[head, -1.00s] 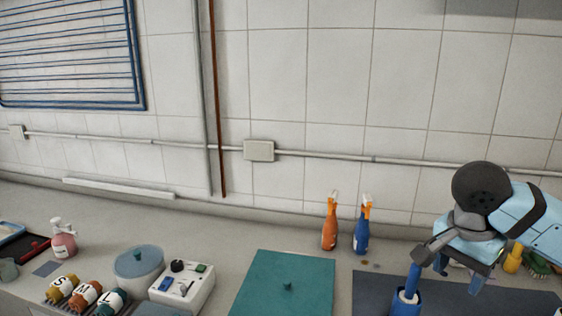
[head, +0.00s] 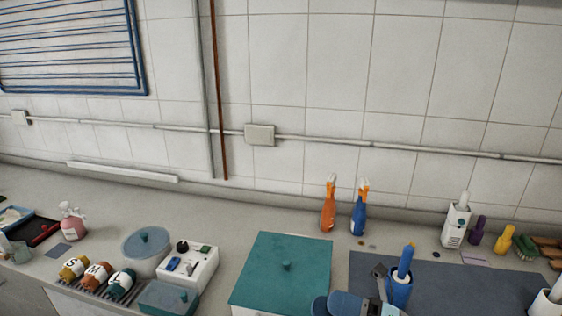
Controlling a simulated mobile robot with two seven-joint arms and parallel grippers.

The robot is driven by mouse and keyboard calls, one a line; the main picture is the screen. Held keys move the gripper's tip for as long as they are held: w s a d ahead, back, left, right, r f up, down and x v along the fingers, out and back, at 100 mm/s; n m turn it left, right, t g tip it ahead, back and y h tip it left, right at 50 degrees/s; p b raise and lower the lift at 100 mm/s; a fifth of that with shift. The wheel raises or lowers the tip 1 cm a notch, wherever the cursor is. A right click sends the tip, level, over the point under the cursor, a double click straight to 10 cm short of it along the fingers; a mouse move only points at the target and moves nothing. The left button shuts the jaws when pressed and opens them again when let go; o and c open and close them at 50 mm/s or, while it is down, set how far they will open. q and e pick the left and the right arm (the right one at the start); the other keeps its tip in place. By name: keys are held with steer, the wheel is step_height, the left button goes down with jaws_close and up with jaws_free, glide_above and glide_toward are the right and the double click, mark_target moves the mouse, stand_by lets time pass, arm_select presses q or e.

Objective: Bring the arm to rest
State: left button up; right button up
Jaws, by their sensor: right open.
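My right gripper (head: 383,290) is low at the bottom edge of the head view, with its light blue arm part cut off by the frame. It is open, and a grey finger shows just left of a blue holder (head: 399,293). A blue handle (head: 405,262) stands upright in that holder, apart from my grip as far as I can see. Whether the finger touches the holder I cannot tell. My left gripper is not in view.
A teal lidded box (head: 285,268) is left of my right gripper. Orange (head: 328,208) and blue (head: 359,213) spray bottles stand behind. A dark mat (head: 460,283) lies to the right, mostly clear.

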steer(key=d+f+m+t+h+p, duration=0.1)
steer(key=d+f+m+t+h, duration=0.35)
steer(key=m, duration=0.45)
steer(key=d+f+m+t+h, duration=0.1)
steer(key=f+m+t+h, duration=0.35)
steer(key=f+m, duration=0.35)
steer(key=d+f+m+t+h+p, duration=0.15)
steer(key=f+m+t+h, duration=0.35)
steer(key=m, duration=0.5)
steer(key=s+d+f+m+g+h, duration=0.2)
steer(key=s+f+m+g, duration=0.1)
steer(key=s+f, duration=0.3)
steer(key=s+d+f+m+g+h, duration=0.2)
steer(key=s+f+m+g+h, duration=0.1)
steer(key=s+f+m, duration=0.3)
steer(key=shift+s+d+f+g, duration=0.15)
steer(key=shift+d+f+g, duration=0.05)
steer(key=shift+f+g, duration=0.5)
